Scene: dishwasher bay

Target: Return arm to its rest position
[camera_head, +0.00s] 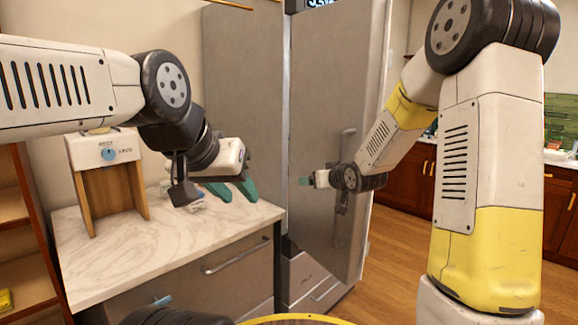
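My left arm (75,85) comes in from the left and reaches over the marble countertop. My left gripper (237,194) has its two teal fingers spread apart, with nothing seen between them, above the counter's right part. My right arm (455,160) rises large on the right, bends at the top and comes down toward the middle. My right gripper (304,181) shows small and side-on in front of the grey fridge (318,110). Only a bit of teal fingertip shows there, so its opening cannot be made out.
The marble countertop (115,265) has a wooden-sided dispenser (108,150) at its left and a small, partly hidden pale item (196,200) under my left arm. A drawer front with a handle (237,257) lies below. Wooden floor (385,270) is open at right, with brown cabinets (405,180) behind.

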